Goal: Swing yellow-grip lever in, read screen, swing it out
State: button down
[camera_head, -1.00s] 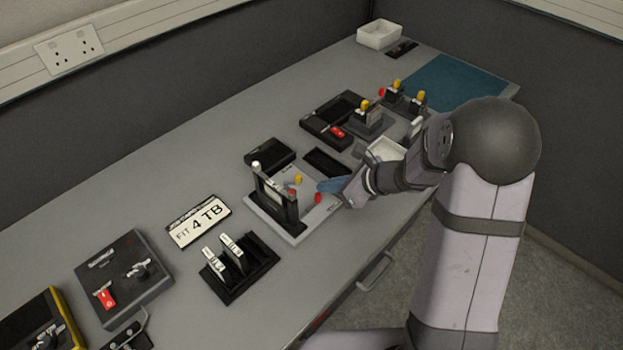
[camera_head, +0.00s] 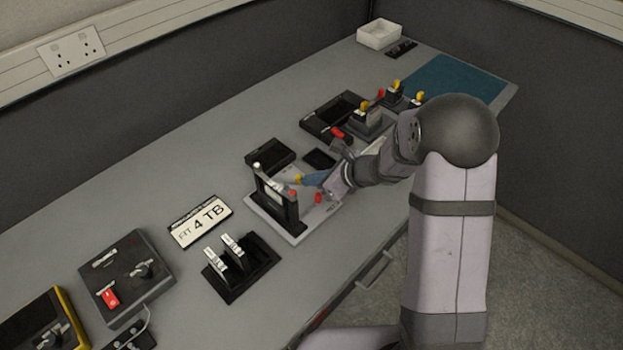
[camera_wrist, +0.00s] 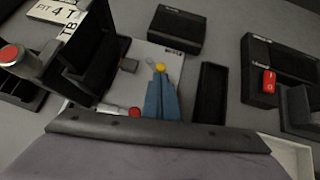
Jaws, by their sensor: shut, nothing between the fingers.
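The yellow-grip lever (camera_head: 298,178) is on a pale grey base plate (camera_head: 281,233) beside a black upright frame (camera_head: 286,211). Its yellow knob also shows in the wrist view (camera_wrist: 160,67), at the tips of my blue fingers. My gripper (camera_head: 305,181) is shut and empty, right at the yellow knob; I cannot tell whether it touches. In the wrist view the fingers (camera_wrist: 158,82) lie together over the plate. A red knob (camera_wrist: 135,112) lies just left of them. A dark box (camera_head: 269,152), perhaps the screen, stands behind the plate; no reading is legible.
A "FIT 4 TB" sign (camera_head: 201,221) and a black rack with two upright modules (camera_head: 240,268) stand to the left. A black box with a red switch (camera_head: 327,116) and several yellow-topped parts stand to the right. The black upright frame is close to my fingers.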

jog(key=shift+w+d+r+n+g+y+p, duration=0.15)
jog(key=shift+w+n+g+y+p, duration=0.25)
jog(key=shift+w+n+g+p, duration=0.65)
jog(key=shift+n+g+p, duration=0.15)
jog(key=shift+n+p, duration=0.4)
jog(key=shift+w+f+n+g+y, duration=0.1)
jog(key=shift+w+n+g+y, duration=0.1)
jog(key=shift+w+n+g, duration=0.3)
jog(key=shift+w+f+n+g+y, duration=0.1)
jog(key=shift+w+n+g+y, duration=0.15)
jog(key=shift+n, duration=0.35)
jog(key=shift+w+a+n+g+b, duration=0.25)
jog(key=shift+w+n+g, duration=0.25)
jog(key=shift+n+g, duration=0.5)
jog(key=shift+w+a+b, duration=0.3)
jog(key=shift+w+b, duration=0.1)
jog(key=shift+w, duration=0.15)
jog(key=shift+w+a+b, duration=0.3)
jog(key=shift+w+b, duration=0.05)
jog(key=shift+w, duration=0.15)
jog(key=shift+w+a+b, duration=0.45)
jog(key=shift+w+a, duration=0.45)
jog(key=shift+a, duration=0.25)
jog(key=shift+s+r, duration=0.1)
jog(key=shift+r, duration=0.05)
